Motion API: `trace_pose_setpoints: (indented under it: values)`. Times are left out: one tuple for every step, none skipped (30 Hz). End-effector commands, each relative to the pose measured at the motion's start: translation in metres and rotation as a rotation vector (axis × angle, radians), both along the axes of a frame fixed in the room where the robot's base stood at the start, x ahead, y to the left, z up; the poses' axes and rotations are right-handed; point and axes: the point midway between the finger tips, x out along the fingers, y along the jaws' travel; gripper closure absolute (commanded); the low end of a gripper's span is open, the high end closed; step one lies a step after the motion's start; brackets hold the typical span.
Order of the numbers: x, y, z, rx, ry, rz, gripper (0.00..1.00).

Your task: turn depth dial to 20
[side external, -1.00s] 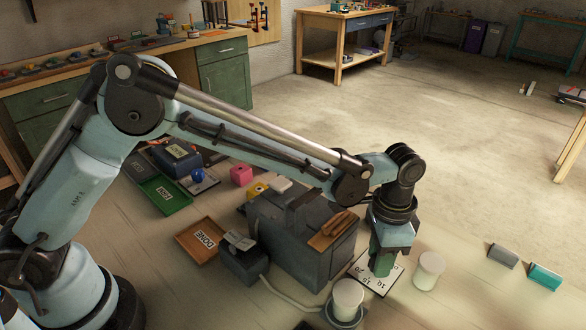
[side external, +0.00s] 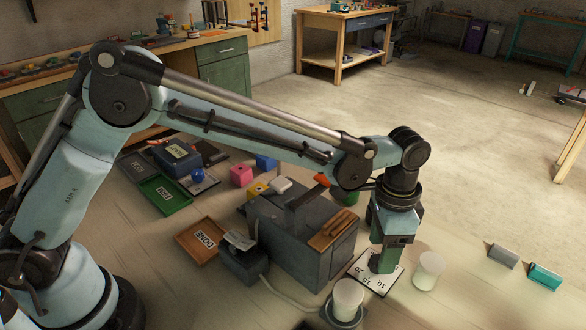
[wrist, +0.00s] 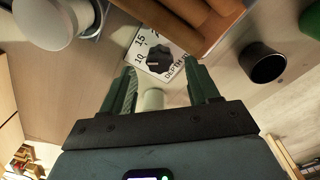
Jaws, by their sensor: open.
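The depth dial is a dark knob (wrist: 160,58) on a white plate (wrist: 178,38) with black numbers; I can read 10, 15 and "DEPTH" in the wrist view. I cannot tell where the knob points. I see no contact.
The grey machine (side external: 290,240) with wooden laths (side external: 333,230) stands left of my gripper. White cylinders stand in front (side external: 348,298) and at the right (side external: 428,271). Grey (side external: 503,256) and teal (side external: 544,277) blocks lie farther right. A DONE tray (side external: 183,237) is at left.

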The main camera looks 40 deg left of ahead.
Motion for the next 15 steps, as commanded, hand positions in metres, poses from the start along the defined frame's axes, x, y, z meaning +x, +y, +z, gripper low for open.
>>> trace_pose_setpoints:
  values:
    - [0.000, 0.001, 0.012, 0.000, 0.000, 0.000, 0.40]
    - [0.000, 0.001, 0.018, 0.000, 0.000, 0.000, 0.40]
    - [0.000, 0.001, 0.027, 0.000, 0.000, 0.000, 0.40]
    - [0.001, 0.001, 0.033, 0.000, 0.000, 0.000, 0.40]
    - [0.001, 0.001, 0.039, 0.000, 0.000, 0.000, 0.40]
    - [0.001, 0.001, 0.047, 0.000, 0.000, 0.000, 0.40]
    - [0.001, 0.001, 0.053, 0.000, 0.000, 0.000, 0.40]
    - [0.001, 0.002, 0.058, 0.000, 0.000, 0.000, 0.40]
    - [0.002, 0.002, 0.065, 0.000, 0.000, 0.000, 0.40]
    - [0.002, 0.002, 0.069, 0.000, 0.000, 0.000, 0.40]
    - [0.002, 0.002, 0.074, 0.000, 0.000, 0.000, 0.40]
    - [0.002, 0.002, 0.078, 0.000, 0.000, 0.000, 0.40]
    - [0.002, 0.002, 0.082, 0.000, 0.000, 0.000, 0.40]
    - [0.002, 0.002, 0.085, 0.000, 0.000, 0.000, 0.40]
    - [0.002, 0.002, 0.088, 0.000, 0.000, 0.000, 0.40]
